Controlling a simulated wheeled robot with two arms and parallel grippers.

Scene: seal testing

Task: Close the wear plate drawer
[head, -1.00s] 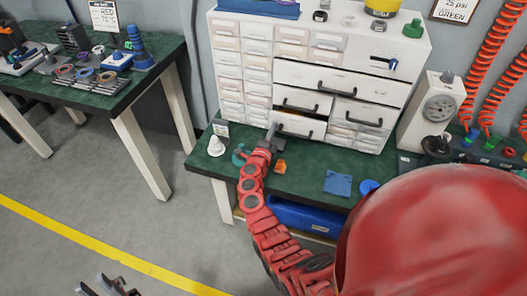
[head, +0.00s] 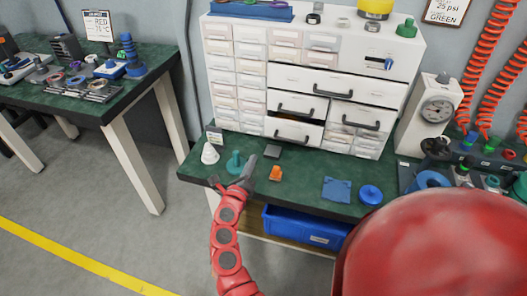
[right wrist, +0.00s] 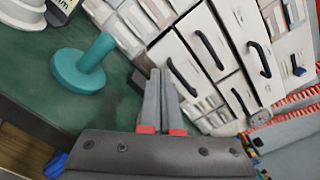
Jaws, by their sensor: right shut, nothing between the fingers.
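The white drawer cabinet (head: 340,80) stands at the back of the green bench. Its lower wide drawer (head: 294,132) with a black handle stands slightly out, with a dark gap above its front. The drawer above it (head: 298,103) looks about flush. Drawer labels are too small to read, so I cannot tell which is the wear plate drawer. My right gripper (head: 249,168) is shut and empty, over the bench in front of the cabinet and apart from the drawers. Its closed fingers (right wrist: 163,98) show in the right wrist view. My left gripper is not in view.
A teal knobbed piece (head: 235,163) is close beside my right gripper; it also shows in the wrist view (right wrist: 84,66).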

